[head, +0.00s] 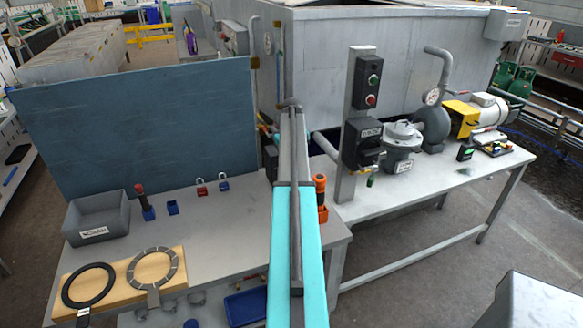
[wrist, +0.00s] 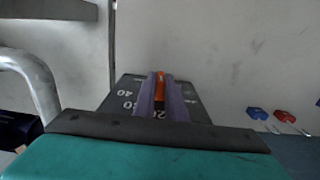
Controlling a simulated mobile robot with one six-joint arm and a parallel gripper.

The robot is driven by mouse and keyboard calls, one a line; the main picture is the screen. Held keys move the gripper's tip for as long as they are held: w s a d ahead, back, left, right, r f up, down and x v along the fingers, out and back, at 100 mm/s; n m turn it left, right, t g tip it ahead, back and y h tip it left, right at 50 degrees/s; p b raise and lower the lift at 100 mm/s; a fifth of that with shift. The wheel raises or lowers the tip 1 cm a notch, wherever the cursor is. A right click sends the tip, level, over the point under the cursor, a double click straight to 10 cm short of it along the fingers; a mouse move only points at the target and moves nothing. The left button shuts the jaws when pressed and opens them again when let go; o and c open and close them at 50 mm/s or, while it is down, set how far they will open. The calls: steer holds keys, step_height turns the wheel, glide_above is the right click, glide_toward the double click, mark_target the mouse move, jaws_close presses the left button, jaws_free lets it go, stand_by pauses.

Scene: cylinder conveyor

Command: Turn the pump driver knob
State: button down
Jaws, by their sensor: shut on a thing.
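In the wrist view an orange-red knob (wrist: 159,92) stands on a dark pump driver box (wrist: 121,100) with white dial numbers such as 40 and 20. My gripper (wrist: 160,78) has its two purple fingers closed on either side of the knob, which shows as a narrow strip between them. The fingers and gripper body hide part of the dial. In the head view my arm runs forward over the bench. It hides the gripper and knob there, and a dark box (head: 270,161) shows only partly beside the arm.
A blue-grey panel (head: 140,125) stands at the left. Two padlocks, red (head: 202,187) and blue (head: 223,183), and a grey bin (head: 97,217) are on the bench. An orange-and-black item (head: 320,190) stands close right of my arm. A button post (head: 362,115) and a pump (head: 402,147) are farther right.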

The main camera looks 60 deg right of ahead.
steer(key=shift+w+a+f, duration=0.1)
steer(key=shift+w+a, duration=0.05)
steer(key=shift+a, duration=0.05)
steer(key=g+h+b, duration=0.2)
steer(key=h+b, duration=0.1)
steer(key=w+a+f+g+h+b, duration=0.1)
steer(key=g+h+b, duration=0.1)
steer(key=h+b, duration=0.1)
steer(key=g+h+b, duration=0.3)
steer(key=h+b, duration=0.1)
steer(key=shift+w+a+f+b, duration=0.25)
steer(key=shift+a+f+b, duration=0.05)
steer(key=shift+f+b, duration=0.1)
steer(key=g+h+b, duration=0.1)
steer(key=h+b, duration=0.1)
steer(key=shift+f+g+b, duration=0.15)
steer(key=shift+g+b, duration=0.25)
steer(key=shift+h+b, duration=0.35)
steer(key=shift+h, duration=0.05)
steer(key=shift+g, duration=0.4)
steer(key=c, duration=1.8)
jaws_free()
